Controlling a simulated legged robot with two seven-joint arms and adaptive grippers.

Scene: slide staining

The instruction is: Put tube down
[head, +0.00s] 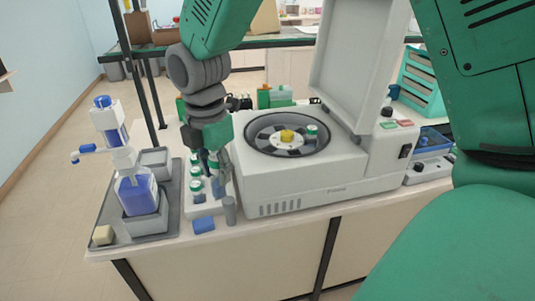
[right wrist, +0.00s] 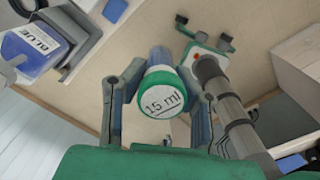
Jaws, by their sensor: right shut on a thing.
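My right gripper (head: 207,158) points down over the white tube rack (head: 222,200), left of the centrifuge. In the right wrist view it is shut on a tube with a green-rimmed white cap marked "15 ml" (right wrist: 164,94), its fingers on either side. Several green-capped tubes (head: 196,186) stand in the rack, just below the gripper.
The centrifuge (head: 300,185) has its lid (head: 350,60) raised; a green-capped tube (head: 312,130) sits in its rotor. A blue bottle (head: 138,195) stands in a grey tray at left.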

